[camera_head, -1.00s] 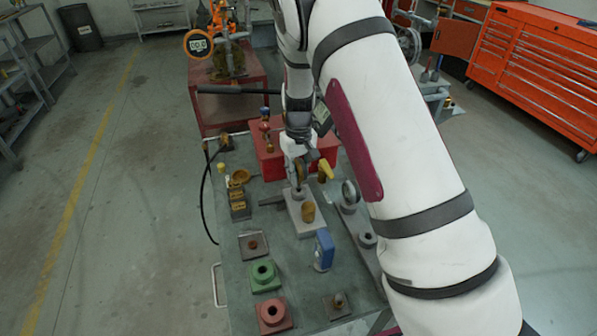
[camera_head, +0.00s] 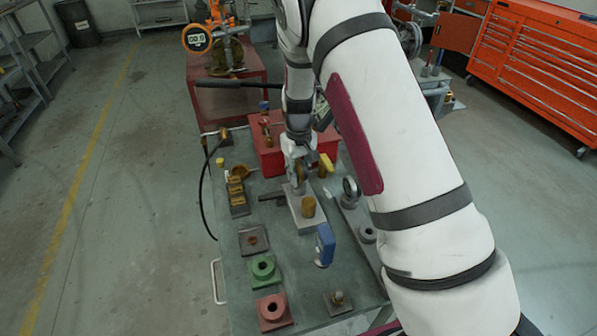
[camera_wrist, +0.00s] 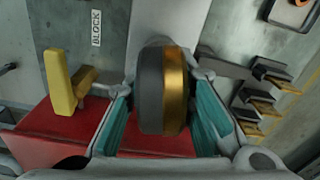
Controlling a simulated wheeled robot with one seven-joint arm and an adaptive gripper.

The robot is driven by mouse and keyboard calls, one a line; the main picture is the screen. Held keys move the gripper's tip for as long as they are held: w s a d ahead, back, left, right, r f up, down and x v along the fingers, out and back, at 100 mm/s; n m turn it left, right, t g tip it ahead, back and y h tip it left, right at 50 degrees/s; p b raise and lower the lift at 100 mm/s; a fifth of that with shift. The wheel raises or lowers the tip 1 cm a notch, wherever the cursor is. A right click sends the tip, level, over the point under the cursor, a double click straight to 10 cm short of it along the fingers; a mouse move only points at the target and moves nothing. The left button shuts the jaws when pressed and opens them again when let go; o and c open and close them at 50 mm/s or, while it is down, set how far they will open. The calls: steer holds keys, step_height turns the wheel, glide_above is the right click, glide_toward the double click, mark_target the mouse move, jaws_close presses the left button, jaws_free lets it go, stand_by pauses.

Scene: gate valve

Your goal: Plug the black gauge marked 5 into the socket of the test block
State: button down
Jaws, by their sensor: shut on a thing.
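My gripper (camera_head: 299,178) is shut on a round gauge (camera_wrist: 164,90) with a dark body and a brass rim. The gauge is edge-on between the teal finger pads in the wrist view, so its face and number are hidden. The pale grey test block (camera_head: 309,225) lies on the table with a brass cylinder (camera_head: 308,207) on top. The held gauge is over the block's far end, which also shows in the wrist view (camera_wrist: 165,22). The gauge and fingers hide the socket, and I cannot tell whether the gauge touches it.
A yellow-handled valve (camera_wrist: 60,82) and a red box (camera_wrist: 60,135) are close to my fingers. A dark rack of brass fittings (camera_wrist: 262,92) stands on the other side.

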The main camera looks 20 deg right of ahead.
steer(key=shift+f, duration=0.45)
steer(key=c, duration=1.3)
jaws_free()
step_height(320, 180, up, 11)
steer(key=shift+r, duration=0.55)
